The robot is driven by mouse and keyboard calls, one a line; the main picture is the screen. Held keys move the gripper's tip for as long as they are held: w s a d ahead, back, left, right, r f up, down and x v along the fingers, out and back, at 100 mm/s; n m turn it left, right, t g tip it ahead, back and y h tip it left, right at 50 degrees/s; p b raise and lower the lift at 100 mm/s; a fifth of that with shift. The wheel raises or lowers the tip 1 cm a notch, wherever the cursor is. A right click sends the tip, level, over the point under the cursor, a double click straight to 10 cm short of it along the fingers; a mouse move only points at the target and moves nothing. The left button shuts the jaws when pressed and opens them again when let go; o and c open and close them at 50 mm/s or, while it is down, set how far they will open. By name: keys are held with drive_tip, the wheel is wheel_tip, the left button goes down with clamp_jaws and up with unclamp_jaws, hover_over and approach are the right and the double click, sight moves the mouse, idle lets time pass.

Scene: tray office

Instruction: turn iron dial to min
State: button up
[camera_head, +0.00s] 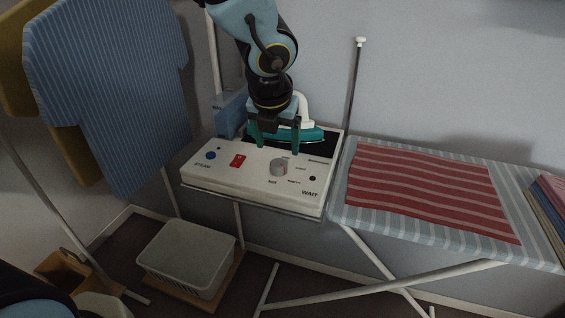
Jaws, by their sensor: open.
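The iron dial (278,167) is a grey round knob on the front panel of a white ironing station (222,180). Small printed labels surround it, too small to read surely, so its setting is unclear. The teal and white iron (312,134) rests on the dark plate at the back of the station. My gripper (276,150) points down over the station, in front of the iron. Its teal fingers are spread apart and empty, above and behind the dial. I cannot tell whether a fingertip touches the panel.
A red button or switch (238,161) and a blue button (211,155) lie left of the dial. A blue box (231,113) stands at the station's back left. A striped ironing board (344,206) with a red striped cloth (425,190) is right. A blue shirt (115,90) hangs left.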

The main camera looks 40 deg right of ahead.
sight(279, 163)
drive_tip(key=b+x, duration=0.2)
drive_tip(key=x, duration=0.5)
drive_tip(key=shift+w+f, duration=0.1)
drive_tip(key=shift+f, duration=0.15)
drive_tip(key=shift+c, duration=0.2)
clamp_jaws()
